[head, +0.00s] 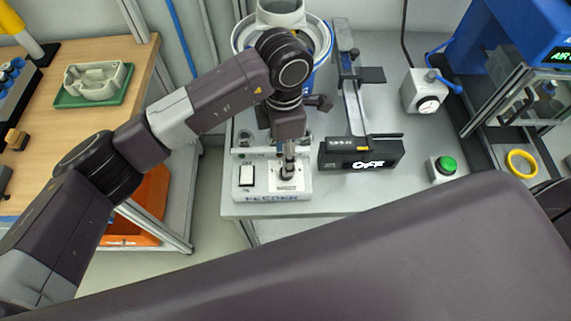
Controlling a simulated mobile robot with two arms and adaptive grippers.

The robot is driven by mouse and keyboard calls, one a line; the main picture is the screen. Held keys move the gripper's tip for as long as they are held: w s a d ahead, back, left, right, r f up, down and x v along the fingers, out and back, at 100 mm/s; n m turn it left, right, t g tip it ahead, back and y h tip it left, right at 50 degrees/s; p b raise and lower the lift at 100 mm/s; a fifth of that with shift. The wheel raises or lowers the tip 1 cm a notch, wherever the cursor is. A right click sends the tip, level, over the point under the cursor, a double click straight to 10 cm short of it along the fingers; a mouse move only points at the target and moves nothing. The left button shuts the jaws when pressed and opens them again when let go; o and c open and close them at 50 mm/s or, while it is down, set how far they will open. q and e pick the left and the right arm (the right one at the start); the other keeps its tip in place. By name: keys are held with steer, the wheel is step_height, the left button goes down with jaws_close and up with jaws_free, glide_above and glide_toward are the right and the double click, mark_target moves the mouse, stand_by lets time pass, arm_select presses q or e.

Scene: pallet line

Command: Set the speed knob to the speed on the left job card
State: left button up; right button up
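My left arm comes in from the left, and my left gripper (288,172) points down at the dial plate on the light grey feeder control box (272,196). The fingers are small and dark here and cover the middle of the dial. A knob cannot be made out clearly beneath them, nor whether they touch or grip it. The dial plate (291,186) is white; its marks are too small to read. I cannot make out a job card. My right gripper is out of view.
A black display (366,165) reading "OFF" stands right of the feeder box. A green button (445,167), a grey box with a round dial (426,92) and a yellow ring (521,163) lie farther right. A wooden table with a green tray (92,98) is at left.

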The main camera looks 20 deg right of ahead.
arm_select(q)
steer(key=f, duration=0.2)
steer(key=f+p, duration=0.1)
steer(key=f, duration=0.2)
steer(key=shift+s+p, duration=0.2)
steer(key=shift+p, duration=0.1)
steer(key=shift+f, duration=0.45)
steer(key=shift+c, duration=0.6)
jaws_close()
